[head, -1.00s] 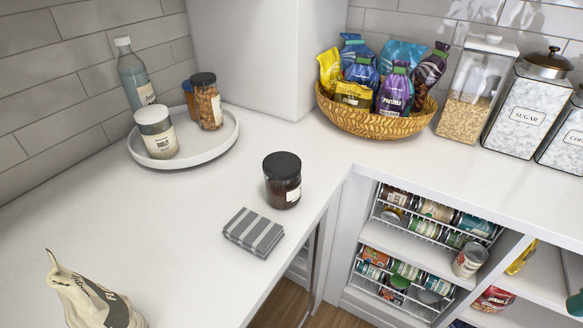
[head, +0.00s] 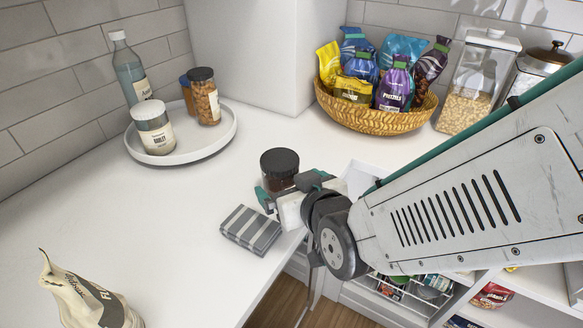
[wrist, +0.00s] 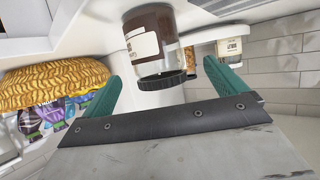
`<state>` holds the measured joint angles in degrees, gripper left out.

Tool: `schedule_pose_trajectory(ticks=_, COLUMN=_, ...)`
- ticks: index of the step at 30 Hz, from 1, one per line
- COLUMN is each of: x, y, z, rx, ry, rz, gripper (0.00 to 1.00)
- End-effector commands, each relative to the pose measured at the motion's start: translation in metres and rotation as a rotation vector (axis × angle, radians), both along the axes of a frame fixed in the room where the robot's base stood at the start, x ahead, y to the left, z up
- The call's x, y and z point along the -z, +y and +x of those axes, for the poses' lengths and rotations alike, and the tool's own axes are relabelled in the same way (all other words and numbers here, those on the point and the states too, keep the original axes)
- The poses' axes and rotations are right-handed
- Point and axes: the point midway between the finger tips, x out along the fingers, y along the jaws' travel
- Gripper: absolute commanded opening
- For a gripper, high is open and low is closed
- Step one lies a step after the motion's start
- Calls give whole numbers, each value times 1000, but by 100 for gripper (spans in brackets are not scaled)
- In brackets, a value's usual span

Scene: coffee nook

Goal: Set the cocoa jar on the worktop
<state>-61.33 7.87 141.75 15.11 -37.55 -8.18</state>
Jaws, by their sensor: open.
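The cocoa jar, taken to be the dark brown jar with a black lid (head: 280,163), stands upright on the white worktop (head: 190,200) near its inner corner. In the wrist view the jar (wrist: 150,30) appears upside down, with a pale label and its lid toward me. My gripper (head: 287,187) is at the near side of the jar and hides its lower part. In the wrist view the green fingers of my gripper (wrist: 160,75) are spread, one to each side of the jar's lid. I cannot tell whether either finger touches it.
A striped grey cloth (head: 250,230) lies close to the jar. A white round tray (head: 222,143) with several jars and a bottle stands behind left. A wicker basket (head: 372,118) of snack bags stands behind right. A flour bag (head: 85,295) is front left. The left worktop is mostly clear.

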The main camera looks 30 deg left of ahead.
Motion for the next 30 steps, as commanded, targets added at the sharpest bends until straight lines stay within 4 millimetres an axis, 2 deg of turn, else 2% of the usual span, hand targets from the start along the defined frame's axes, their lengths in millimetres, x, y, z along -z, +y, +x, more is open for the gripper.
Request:
schedule_pose_trajectory(ticks=17, x=30, y=47, z=43, rx=-1, ry=-2, rz=2, gripper=97)
schedule_pose_trajectory(ticks=26, x=31, y=51, z=45, rx=-1, ry=-2, rz=2, gripper=97)
schedule_pose_trajectory(ticks=30, x=31, y=51, z=45, rx=-1, ry=-2, rz=2, gripper=58)
